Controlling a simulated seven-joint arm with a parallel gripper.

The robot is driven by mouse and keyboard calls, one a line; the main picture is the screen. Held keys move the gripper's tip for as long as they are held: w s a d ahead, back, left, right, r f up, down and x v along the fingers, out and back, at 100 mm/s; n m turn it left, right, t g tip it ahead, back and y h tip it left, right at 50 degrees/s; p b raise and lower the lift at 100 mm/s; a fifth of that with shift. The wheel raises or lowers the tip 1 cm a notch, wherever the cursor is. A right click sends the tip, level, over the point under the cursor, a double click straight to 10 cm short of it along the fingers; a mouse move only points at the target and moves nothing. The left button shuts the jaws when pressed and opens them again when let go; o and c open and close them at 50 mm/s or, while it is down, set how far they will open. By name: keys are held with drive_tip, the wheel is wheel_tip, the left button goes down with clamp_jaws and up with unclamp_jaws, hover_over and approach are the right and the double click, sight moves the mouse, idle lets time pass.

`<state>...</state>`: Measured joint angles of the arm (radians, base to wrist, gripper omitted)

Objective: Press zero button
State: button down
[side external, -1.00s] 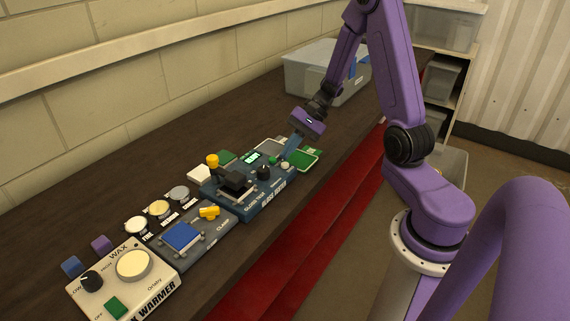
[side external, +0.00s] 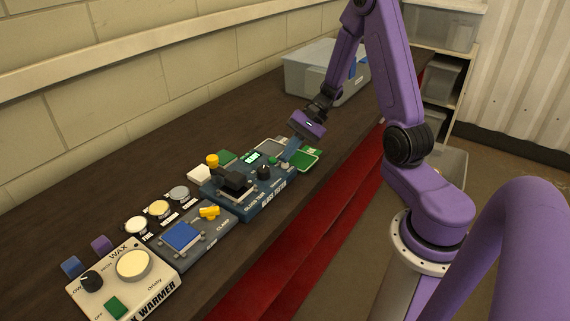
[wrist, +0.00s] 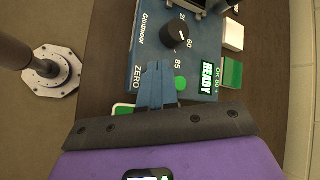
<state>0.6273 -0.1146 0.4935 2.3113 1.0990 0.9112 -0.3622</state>
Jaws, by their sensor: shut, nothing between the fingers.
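The blue gloss tester (side external: 255,190) stands on the dark bench in the side view. In the wrist view its face (wrist: 150,35) shows the word ZERO, a black dial (wrist: 175,37), a green button (wrist: 181,83) and a lit READY display (wrist: 207,77). My gripper (side external: 284,158) is shut and empty, pointing down at the tester's right end. In the wrist view its blue fingers (wrist: 155,66) lie over the panel between the ZERO label and the green button. The button at the ZERO label is hidden behind the fingers there. I cannot tell whether the fingertips touch it.
A green-edged card or tray (side external: 306,160) lies beside the tester. A clamp unit (side external: 190,238) with a yellow lever and the wax warmer (side external: 125,280) stand to the left. Several round tins (side external: 159,208) line the back. A grey bin (side external: 310,82) stands farther along the bench.

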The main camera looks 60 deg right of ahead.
sight(288, 163)
drive_tip(key=shift+f, duration=0.4)
idle(0.6)
drive_tip(key=shift+r, duration=0.85)
drive_tip(key=shift+r, duration=2.5)
